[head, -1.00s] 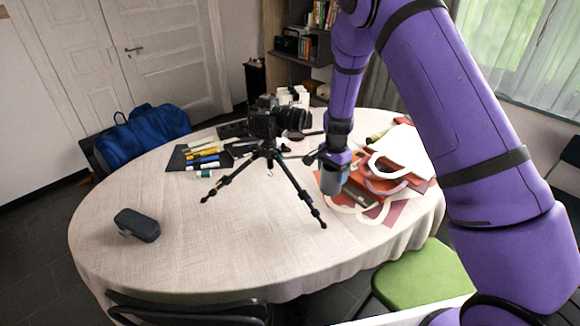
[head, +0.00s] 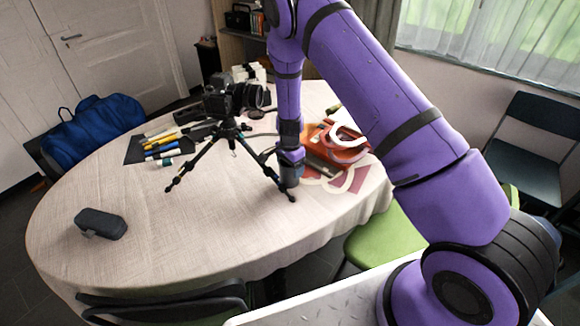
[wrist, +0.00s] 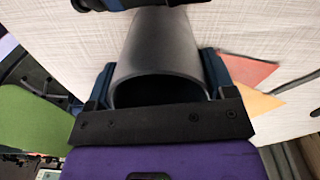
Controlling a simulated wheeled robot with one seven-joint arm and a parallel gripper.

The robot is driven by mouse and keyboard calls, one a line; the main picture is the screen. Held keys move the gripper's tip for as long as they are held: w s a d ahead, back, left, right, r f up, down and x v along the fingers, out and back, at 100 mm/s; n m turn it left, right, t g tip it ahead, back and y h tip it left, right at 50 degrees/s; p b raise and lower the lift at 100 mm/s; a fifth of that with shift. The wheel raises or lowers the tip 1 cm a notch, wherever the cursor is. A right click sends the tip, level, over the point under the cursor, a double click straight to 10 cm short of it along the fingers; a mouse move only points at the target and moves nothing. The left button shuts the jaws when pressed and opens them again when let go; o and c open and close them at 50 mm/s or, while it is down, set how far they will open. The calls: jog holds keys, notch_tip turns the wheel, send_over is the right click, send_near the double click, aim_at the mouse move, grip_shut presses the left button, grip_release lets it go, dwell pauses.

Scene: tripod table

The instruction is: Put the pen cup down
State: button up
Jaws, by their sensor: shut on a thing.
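The pen cup is a plain grey cylinder. In the wrist view the pen cup (wrist: 160,40) sits between the two fingers of my gripper (wrist: 158,78), which is shut on it. Its opening faces the camera and looks dark, with no pens visible. In the head view the pen cup (head: 290,179) hangs under my gripper (head: 290,162), close to the foot of the tripod's right leg. It looks about upright. I cannot tell whether its base touches the table (head: 210,215).
A camera on a tripod (head: 230,130) stands left of my gripper. Pens and markers (head: 165,147) lie at the back left. A dark case (head: 101,223) sits at the left. The front-middle tabletop is clear.

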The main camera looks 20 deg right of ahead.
jog(key=shift+f, duration=0.15)
jog(key=o, duration=1)
jog(key=shift+c, duration=0.2)
